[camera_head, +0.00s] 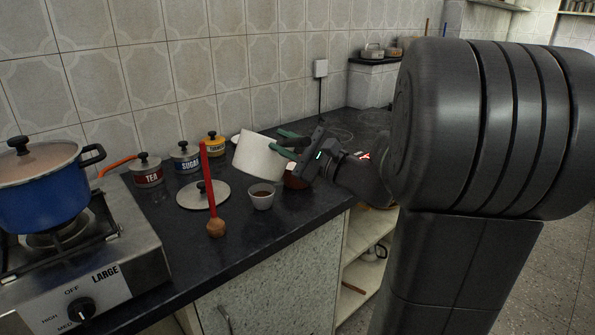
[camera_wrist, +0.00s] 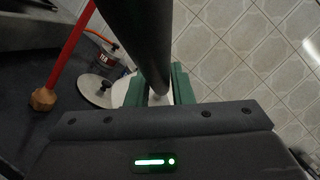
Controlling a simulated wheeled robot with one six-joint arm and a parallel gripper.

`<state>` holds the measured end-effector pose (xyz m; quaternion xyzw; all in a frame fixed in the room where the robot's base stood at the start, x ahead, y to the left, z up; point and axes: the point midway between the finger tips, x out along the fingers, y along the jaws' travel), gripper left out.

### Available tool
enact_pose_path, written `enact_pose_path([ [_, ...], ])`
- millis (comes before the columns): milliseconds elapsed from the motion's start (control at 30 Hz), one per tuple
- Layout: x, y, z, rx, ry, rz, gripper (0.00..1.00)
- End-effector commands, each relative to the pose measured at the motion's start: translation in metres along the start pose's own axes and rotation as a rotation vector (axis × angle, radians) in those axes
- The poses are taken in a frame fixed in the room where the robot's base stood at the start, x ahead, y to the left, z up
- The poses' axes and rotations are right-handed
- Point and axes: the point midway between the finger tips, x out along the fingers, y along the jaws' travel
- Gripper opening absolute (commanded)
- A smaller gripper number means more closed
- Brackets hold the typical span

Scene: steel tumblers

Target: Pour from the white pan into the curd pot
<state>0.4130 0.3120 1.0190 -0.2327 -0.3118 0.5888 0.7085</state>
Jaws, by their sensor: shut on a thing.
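The white pan (camera_head: 262,158) is held tilted above the counter, and part of it shows behind the fingers in the wrist view (camera_wrist: 133,91). My gripper (camera_head: 287,143) has green fingers and is shut on the pan's dark handle, which runs between them in the wrist view (camera_wrist: 145,45). A reddish-brown bowl (camera_head: 295,182), seemingly the curd pot, stands below my gripper, partly hidden by it. A small white cup (camera_head: 261,199) with brown contents stands just left of the bowl, below the pan. No stream from the pan is visible.
Tea (camera_head: 148,174), sugar (camera_head: 187,160) and yellow (camera_head: 214,146) tins line the wall. A blue pot (camera_head: 42,190) sits on the stove (camera_head: 110,262).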

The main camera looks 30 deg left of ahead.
Motion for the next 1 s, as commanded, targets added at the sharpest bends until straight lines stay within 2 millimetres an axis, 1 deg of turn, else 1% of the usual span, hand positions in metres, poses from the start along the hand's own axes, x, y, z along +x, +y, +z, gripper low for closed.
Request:
enact_pose_path([
  [33, 0.001, 0.008, 0.003, -0.04, -0.004, 0.009, 0.0],
  [367, 0.003, 0.041, 0.007, -0.199, 0.002, 0.052, 0.0],
  [500, 0.006, 0.055, 0.019, -0.327, 0.004, 0.086, 0.0],
  [567, 0.007, 0.06, 0.023, -0.378, 0.006, 0.099, 0.0],
  [600, 0.007, 0.064, 0.021, -0.394, 0.008, 0.104, 0.0],
  [800, 0.007, 0.077, 0.021, -0.478, 0.011, 0.127, 0.0],
  [1000, 0.008, 0.084, 0.021, -0.527, 0.014, 0.139, 0.0],
])
